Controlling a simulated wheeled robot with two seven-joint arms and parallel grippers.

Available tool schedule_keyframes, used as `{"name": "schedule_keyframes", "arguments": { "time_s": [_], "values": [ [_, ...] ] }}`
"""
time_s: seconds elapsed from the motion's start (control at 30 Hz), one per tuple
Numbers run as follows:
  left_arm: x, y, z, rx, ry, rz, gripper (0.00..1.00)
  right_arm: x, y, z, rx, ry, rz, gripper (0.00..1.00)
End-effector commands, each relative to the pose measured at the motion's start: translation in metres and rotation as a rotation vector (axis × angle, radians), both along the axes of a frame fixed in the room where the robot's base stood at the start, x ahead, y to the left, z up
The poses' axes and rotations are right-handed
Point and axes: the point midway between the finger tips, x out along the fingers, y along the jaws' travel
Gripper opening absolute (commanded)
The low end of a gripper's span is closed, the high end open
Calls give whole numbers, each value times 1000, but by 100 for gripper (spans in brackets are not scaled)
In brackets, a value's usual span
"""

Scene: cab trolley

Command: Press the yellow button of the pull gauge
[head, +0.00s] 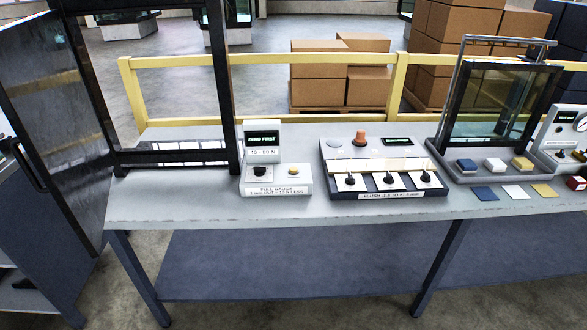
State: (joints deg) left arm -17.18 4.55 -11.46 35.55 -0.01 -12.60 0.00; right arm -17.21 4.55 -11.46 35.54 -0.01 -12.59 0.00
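The pull gauge (277,188) is a pale grey unit standing on the workbench, left of the picture's middle. Its upright back carries a dark screen (262,137) with green text reading "ZERO FIRST" and a label that seems to read "40 - 80 N". On its base sit a black knob (259,171) at the left and a small yellow button (293,170) at the right. The front label reads "PULL GAUGE". Neither of my grippers is in view, and nothing touches or covers the button.
A dark door frame (236,110) stands close left of the gauge, with its door (55,110) swung open. A flushness unit (383,194) with several black knobs stands to the right. Farther right are a glass frame (490,110) and small coloured blocks. Bare bench (170,205) lies left of the gauge.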

Motion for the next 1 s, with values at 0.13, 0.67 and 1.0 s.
{"name": "schedule_keyframes", "arguments": {
  "time_s": [0.13, 0.67, 1.0],
  "values": [
    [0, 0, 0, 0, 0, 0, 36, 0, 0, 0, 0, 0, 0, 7],
    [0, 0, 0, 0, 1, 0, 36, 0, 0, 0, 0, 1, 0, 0],
    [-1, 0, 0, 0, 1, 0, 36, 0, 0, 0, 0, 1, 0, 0]
  ]
}}
